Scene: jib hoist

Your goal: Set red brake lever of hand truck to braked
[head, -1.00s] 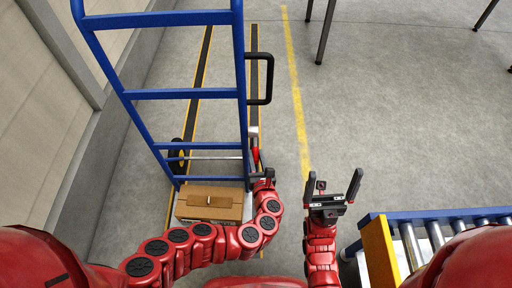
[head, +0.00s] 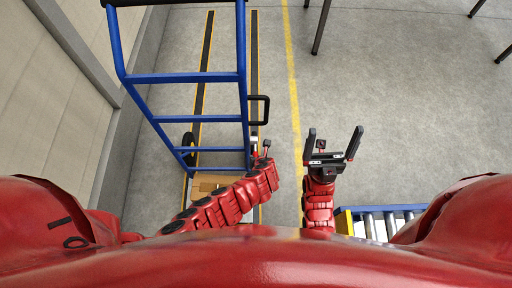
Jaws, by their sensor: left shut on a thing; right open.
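The blue hand truck (head: 196,78) stands at the left of centre in the head view, with a black side handle (head: 267,109). Its red brake lever (head: 254,153) is a small piece low at the frame's right side, mostly hidden by my gripper. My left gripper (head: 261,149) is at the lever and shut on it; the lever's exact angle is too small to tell. My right gripper (head: 334,143) is open and empty above the floor, to the right of the truck.
A cardboard box (head: 208,183) sits at the truck's base, partly behind my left arm. A roller conveyor (head: 377,221) with blue and yellow edges is at the lower right. A wall (head: 52,110) runs along the left. Dark legs stand at the top; the floor at right is clear.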

